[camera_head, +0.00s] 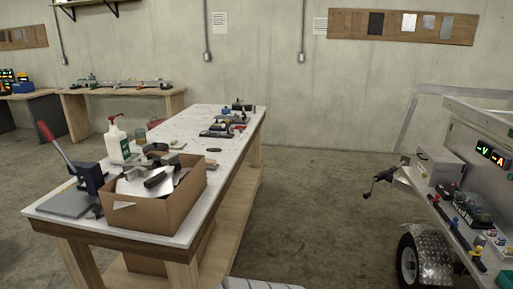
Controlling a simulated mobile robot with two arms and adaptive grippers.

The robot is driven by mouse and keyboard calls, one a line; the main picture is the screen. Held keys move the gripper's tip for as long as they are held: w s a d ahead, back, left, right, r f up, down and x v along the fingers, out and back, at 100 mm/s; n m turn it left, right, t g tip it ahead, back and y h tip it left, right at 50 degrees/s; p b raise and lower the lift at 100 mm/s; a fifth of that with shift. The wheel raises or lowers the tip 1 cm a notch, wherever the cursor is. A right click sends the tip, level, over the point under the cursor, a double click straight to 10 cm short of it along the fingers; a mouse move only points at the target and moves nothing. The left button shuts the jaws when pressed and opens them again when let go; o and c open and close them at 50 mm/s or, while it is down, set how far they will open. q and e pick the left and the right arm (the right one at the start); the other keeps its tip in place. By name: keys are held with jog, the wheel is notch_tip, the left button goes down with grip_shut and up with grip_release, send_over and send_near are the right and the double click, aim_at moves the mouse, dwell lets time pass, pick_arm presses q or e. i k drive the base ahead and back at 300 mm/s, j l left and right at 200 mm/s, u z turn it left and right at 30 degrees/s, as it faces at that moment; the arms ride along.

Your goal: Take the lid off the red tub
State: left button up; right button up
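I cannot make out a red tub or its lid in the head view. The clearest red parts are the pump top of a white bottle (117,141) and the handle of a lever press (84,180), both at the left of the long workbench (187,143). Small reddish items lie among tools (222,128) at the bench's far end, too small to tell apart. Neither of my grippers is in view.
An open cardboard box (154,212) of parts stands on the bench's near end. A side bench (122,91) is at the back left. An aluminium trailer (480,190) with a wheel (408,262) stands at right. The concrete floor (315,200) between is clear.

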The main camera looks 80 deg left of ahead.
aim_at(155, 146)
jog(key=u, duration=0.45)
jog(key=j+u, duration=0.1)
jog(key=u, duration=1.25)
jog(key=j+u, duration=0.1)
jog(key=u, duration=0.75)
jog(key=i+u, duration=0.1)
jog(key=u, duration=0.8)
jog(key=i+l+u, duration=0.2)
jog(key=u, duration=0.25)
jog(key=i+l+u, duration=0.15)
jog(key=l+u, duration=0.25)
jog(key=i+l+u, duration=0.15)
jog(key=l, duration=0.45)
jog(key=i+l+u, duration=0.15)
jog(key=l, duration=0.5)
jog(key=i+l+u, duration=0.15)
jog(key=l, duration=0.5)
jog(key=l+u, duration=0.15)
jog(key=l, duration=0.45)
jog(key=i+l, duration=0.05)
